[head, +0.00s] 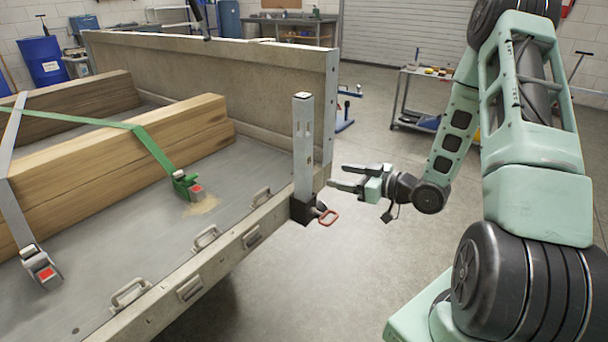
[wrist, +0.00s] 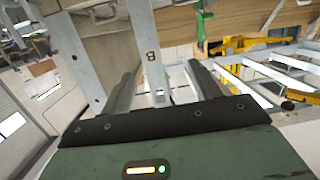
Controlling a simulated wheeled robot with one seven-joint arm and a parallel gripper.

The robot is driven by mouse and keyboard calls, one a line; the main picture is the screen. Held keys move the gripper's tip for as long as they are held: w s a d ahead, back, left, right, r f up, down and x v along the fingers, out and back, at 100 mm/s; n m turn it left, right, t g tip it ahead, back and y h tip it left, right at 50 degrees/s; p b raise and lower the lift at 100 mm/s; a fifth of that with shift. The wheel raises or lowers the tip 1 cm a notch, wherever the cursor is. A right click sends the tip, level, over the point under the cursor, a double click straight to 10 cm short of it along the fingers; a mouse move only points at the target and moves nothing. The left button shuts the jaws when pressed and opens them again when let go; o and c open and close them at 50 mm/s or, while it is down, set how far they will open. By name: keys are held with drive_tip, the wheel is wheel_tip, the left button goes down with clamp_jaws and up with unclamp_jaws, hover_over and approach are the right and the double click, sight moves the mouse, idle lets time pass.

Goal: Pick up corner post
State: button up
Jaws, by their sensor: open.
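The corner post (head: 303,150) is a grey metal upright at the near right corner of the trailer. Its foot sits in a dark socket (head: 302,210) beside a red handle (head: 329,217). My gripper (head: 339,176) is open and empty, just right of the post at about its lower-middle height, with fingers pointing left towards it. A gap seems to show between fingertips and post. In the wrist view, the post (wrist: 151,50) appears ahead, between the two spread fingers (wrist: 163,85). Its lower end is hidden by my gripper body there.
The trailer bed (head: 110,240) holds timber beams (head: 140,140) tied with a green strap (head: 150,143) and a grey strap. A tall end panel (head: 230,75) stands behind the post. A tool cart (head: 425,95) stands at the back right.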

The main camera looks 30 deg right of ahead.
sight(309, 159)
drive_tip(key=w+a, duration=0.1)
drive_tip(key=w, duration=0.3)
drive_tip(key=w+a+t, duration=0.1)
drive_tip(key=w, duration=0.4)
drive_tip(key=w+a+t+p, duration=0.1)
drive_tip(key=w, duration=0.4)
drive_tip(key=shift+a+f+m, duration=0.15)
drive_tip(key=shift+f+m, duration=0.05)
drive_tip(key=shift+m, duration=0.2)
clamp_jaws()
drive_tip(key=shift+r, duration=0.1)
